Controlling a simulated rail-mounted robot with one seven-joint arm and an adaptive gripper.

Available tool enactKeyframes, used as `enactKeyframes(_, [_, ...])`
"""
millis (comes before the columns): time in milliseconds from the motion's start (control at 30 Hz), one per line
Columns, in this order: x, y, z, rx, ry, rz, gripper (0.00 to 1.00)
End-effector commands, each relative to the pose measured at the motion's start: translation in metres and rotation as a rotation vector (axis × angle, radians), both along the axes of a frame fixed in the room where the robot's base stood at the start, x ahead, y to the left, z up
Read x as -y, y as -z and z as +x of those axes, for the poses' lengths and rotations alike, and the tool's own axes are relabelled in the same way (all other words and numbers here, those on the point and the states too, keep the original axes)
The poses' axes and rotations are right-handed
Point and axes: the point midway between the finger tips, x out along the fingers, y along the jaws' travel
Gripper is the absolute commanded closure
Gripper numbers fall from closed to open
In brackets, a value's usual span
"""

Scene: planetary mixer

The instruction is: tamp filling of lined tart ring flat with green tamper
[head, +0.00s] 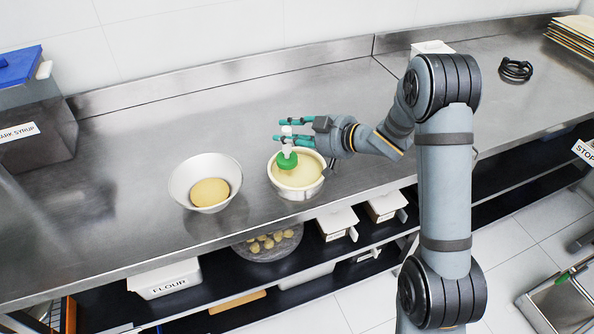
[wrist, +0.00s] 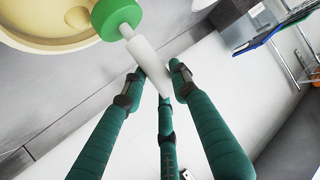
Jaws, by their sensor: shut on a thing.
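The green tamper (head: 288,161) has a round green head and a white handle. My gripper (head: 288,130) is shut on the white handle, which also shows between its fingers in the wrist view (wrist: 152,68). The tamper hangs head down over the lined tart ring (head: 299,190), left of its middle. The ring has a pale lining and yellowish filling. The green head (wrist: 112,15) overlaps the ring's edge (wrist: 30,42) in the wrist view. I cannot tell whether the head touches the filling.
A syrup container (head: 35,120) is at the far left. A black cable coil (head: 515,69) lies at the back right. The steel counter (head: 230,115) behind the bowl is clear.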

Motion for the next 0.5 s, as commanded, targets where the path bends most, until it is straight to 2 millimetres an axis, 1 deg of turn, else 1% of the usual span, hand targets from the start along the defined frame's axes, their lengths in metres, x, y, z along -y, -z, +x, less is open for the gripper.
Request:
enactKeyframes(133, [-0.0033,-0.0020,0.0065,0.000,-0.001,0.001,1.00])
enactKeyframes(500, [-0.0036,-0.0002,0.0069,0.000,-0.001,0.001,1.00])
